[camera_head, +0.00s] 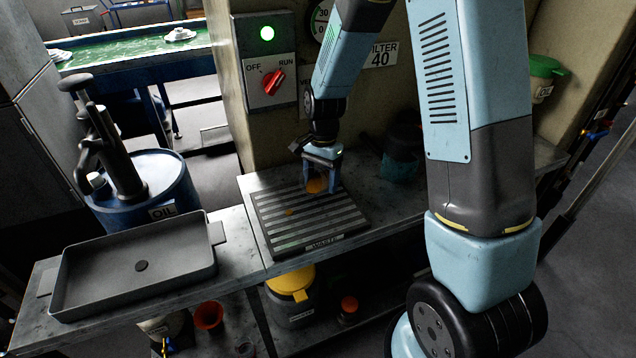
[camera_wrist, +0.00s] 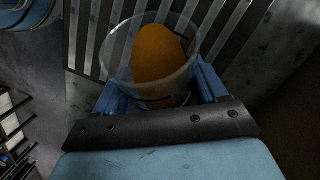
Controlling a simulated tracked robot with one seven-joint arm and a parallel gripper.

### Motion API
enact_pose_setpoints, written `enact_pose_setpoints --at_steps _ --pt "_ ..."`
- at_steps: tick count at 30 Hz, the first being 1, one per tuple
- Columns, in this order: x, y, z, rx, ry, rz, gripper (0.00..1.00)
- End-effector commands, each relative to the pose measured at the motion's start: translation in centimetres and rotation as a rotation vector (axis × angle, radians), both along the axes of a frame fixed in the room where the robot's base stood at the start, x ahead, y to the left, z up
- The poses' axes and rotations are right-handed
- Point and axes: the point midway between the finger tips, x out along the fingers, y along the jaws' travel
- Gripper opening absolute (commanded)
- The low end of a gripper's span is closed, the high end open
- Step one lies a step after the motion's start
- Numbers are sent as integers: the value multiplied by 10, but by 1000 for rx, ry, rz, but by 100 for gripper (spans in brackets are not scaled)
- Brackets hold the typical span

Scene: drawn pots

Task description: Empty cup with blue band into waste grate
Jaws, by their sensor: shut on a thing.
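My gripper (camera_head: 322,178) is shut on a clear cup (camera_wrist: 189,72) holding something orange (camera_wrist: 158,54). The orange shows between the fingers in the head view, low over the waste grate (camera_head: 345,218). In the wrist view the cup's clear wall and round rim extend beyond the fingers, with the grate's bars behind. No blue band can be made out; the fingers hide part of the cup. I cannot tell the cup's exact tilt.
A grey tray (camera_head: 190,282) stands on the bench at left, near a blue oil drum (camera_head: 165,212) with a pump. A control box (camera_head: 268,60) is on the wall behind the grate. A dark pot (camera_head: 401,165) stands right of the gripper. Below are a yellow-topped container (camera_head: 291,285) and an orange funnel (camera_head: 209,315).

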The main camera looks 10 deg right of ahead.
Motion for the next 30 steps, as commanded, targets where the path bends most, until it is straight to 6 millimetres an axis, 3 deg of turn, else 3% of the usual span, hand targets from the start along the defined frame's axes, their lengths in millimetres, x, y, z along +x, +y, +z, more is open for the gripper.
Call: enact_pose_setpoints --at_steps 30 --pt "0 1 -1 -57 -66 -1 34"
